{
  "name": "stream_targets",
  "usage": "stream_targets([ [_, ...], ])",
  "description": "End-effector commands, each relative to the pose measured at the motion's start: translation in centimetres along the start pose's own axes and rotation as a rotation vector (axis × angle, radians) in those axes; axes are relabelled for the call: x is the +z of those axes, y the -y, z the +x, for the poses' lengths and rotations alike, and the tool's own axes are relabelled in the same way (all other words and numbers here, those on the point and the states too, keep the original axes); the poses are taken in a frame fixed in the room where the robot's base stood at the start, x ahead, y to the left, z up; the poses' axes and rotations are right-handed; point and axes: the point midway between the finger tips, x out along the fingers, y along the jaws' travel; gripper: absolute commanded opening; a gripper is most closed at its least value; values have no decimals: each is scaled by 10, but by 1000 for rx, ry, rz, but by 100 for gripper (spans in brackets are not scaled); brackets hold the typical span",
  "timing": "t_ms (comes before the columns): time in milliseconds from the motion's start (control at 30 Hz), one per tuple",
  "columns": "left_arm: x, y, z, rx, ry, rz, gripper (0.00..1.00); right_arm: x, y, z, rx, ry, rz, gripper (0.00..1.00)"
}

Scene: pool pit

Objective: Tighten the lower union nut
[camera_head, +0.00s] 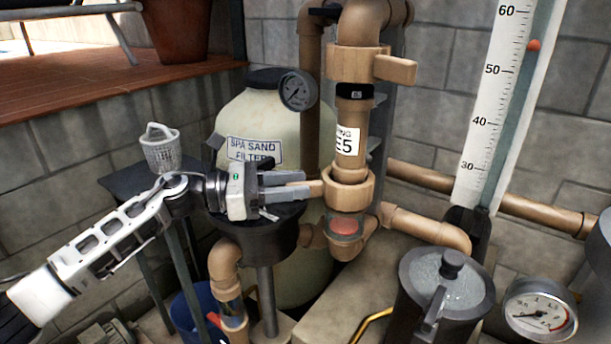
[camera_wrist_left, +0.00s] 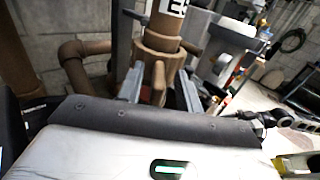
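The lower union nut (camera_head: 348,188) is a tan ring on the vertical brown pipe, below a white label ending in "E5" and above a clear section with red inside (camera_head: 345,226). A lug on the nut points left, toward my left gripper (camera_head: 305,185). In the left wrist view the nut (camera_wrist_left: 158,52) is straight ahead, and its lug lies between the two spread grey fingers (camera_wrist_left: 160,78). The left gripper is open, with its fingertips close to the nut; I cannot tell whether they touch the lug. My right gripper is not in view.
An upper nut (camera_head: 357,63) with a handle to the right sits higher on the pipe. A sand filter tank (camera_head: 262,115) with a gauge (camera_head: 297,90) stands behind. A dark lidded pot (camera_head: 440,295), a dial gauge (camera_head: 540,309) and a tall scale (camera_head: 500,100) are at right.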

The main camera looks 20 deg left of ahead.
Motion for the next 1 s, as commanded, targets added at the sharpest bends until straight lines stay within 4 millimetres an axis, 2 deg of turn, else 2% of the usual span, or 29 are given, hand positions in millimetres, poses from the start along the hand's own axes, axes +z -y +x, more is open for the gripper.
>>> stream_targets([
  [100,1,0,16,-1,1,-1,35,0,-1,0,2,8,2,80],
  [200,1,0,23,1,2,0,35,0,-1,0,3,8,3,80],
  [533,0,0,26,1,0,0,35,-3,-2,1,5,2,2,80],
  [567,0,0,26,1,0,0,33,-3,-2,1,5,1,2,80],
  [667,0,0,26,1,0,0,5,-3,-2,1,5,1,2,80],
  [700,0,0,26,0,0,0,0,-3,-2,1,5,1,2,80],
  [1000,0,0,27,1,1,0,0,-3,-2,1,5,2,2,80],
])
